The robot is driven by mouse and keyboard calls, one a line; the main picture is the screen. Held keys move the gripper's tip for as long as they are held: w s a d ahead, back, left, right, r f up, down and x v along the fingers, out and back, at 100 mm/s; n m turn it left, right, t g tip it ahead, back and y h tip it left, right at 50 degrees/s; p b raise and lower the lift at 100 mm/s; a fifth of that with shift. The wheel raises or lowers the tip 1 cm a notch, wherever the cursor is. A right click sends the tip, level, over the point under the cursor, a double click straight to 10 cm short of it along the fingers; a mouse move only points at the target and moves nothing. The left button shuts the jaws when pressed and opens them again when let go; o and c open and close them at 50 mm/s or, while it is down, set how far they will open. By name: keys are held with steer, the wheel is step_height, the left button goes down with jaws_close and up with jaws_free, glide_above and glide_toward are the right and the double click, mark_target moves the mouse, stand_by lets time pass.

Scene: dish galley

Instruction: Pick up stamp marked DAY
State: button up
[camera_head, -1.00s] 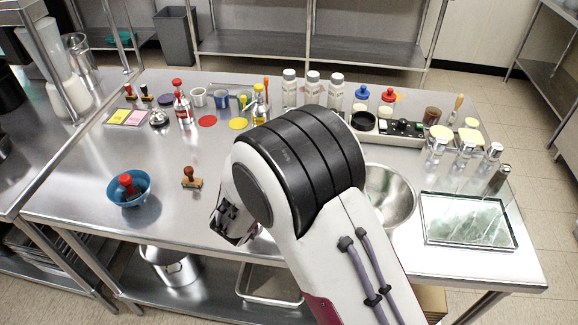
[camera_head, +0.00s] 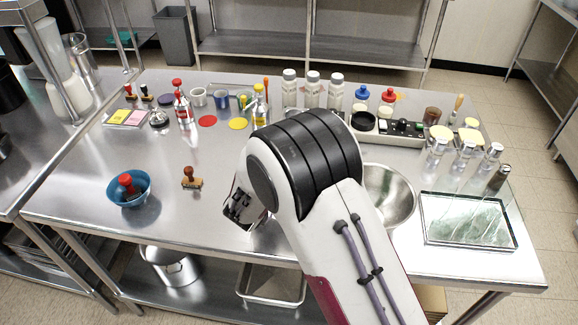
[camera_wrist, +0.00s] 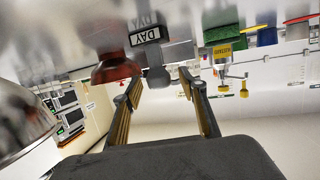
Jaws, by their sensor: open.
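In the wrist view a dark block with a white label reading DAY (camera_wrist: 146,35) shows at the top, beyond my gripper (camera_wrist: 162,78). A blurred red-brown rounded part (camera_wrist: 114,68) is beside it; I cannot tell if the two are joined. The fingers are apart with nothing clearly held. In the head view my gripper (camera_head: 238,212) is over the table, partly behind my arm. A stamp with a brown handle (camera_head: 192,178) stands to its left. A red-handled stamp (camera_head: 127,184) sits in a blue bowl (camera_head: 139,199). No DAY marking is readable there.
A steel bowl (camera_head: 398,200) stands right of my arm, near a glass-like tray (camera_head: 428,232). White-capped bottles (camera_head: 313,92), small pots and a red-capped bottle (camera_head: 182,107) line the back.

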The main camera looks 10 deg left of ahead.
jaws_close()
steer(key=shift+r, duration=0.15)
stand_by(0.4)
steer(key=shift+r, duration=4.85)
